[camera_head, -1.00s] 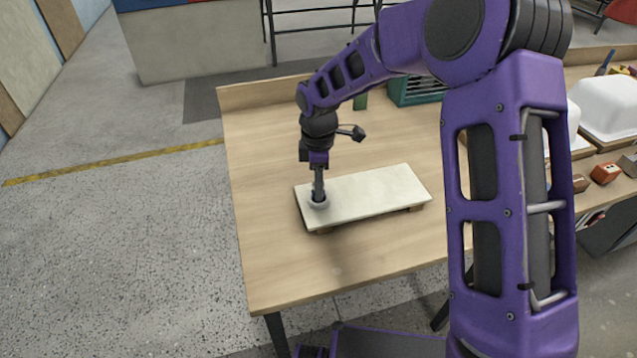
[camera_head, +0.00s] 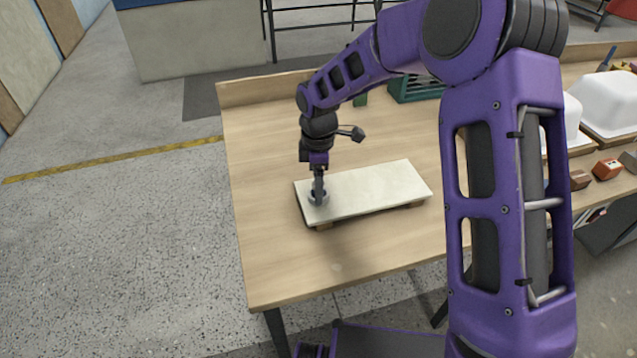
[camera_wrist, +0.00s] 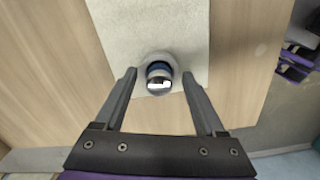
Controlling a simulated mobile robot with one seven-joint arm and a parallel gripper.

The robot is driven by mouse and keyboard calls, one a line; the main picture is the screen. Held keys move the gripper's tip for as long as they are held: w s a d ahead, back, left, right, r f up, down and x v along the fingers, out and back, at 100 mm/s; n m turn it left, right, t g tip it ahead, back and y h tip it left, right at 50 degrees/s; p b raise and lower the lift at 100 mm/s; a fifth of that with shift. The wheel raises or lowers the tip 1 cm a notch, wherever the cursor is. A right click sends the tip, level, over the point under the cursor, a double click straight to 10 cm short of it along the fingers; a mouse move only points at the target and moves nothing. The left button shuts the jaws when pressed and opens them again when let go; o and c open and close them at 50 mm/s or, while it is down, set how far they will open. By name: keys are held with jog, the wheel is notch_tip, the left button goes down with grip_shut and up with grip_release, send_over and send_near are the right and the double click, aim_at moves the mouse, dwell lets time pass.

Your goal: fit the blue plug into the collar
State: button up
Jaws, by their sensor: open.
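The collar is a round grey ring (camera_wrist: 150,58) near one end of a pale board; it also shows in the head view (camera_head: 311,199). The blue plug (camera_wrist: 158,68) stands at the collar. A blue band shows against the ring's inner edge, and a dark and white end faces the wrist camera. How deep the plug sits cannot be told. My gripper (camera_wrist: 159,76) is open, with one finger on each side of the plug and visible gaps between. In the head view my gripper (camera_head: 319,186) points down over the collar and hides the plug.
The pale board (camera_head: 375,188) rests on low wooden supports on the wooden table (camera_head: 275,255). A green crate (camera_head: 415,88) stands at the back. White tub shells (camera_head: 608,105) and small orange and brown blocks (camera_head: 606,169) are at the right. The table's left and front are clear.

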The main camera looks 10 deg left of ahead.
jog(key=shift+r, duration=0.15)
notch_tip(320, 180, up, 17)
jog(key=p, duration=0.2)
jog(key=shift+f, duration=0.2)
jog(key=c, duration=0.4)
notch_tip(320, 180, down, 7)
jog(key=m+p, duration=0.2)
jog(key=m, duration=0.2)
jog(key=shift+a, duration=0.1)
grip_shut()
jog(key=shift+f+b, duration=1.35)
jog(key=shift+f, duration=1.75)
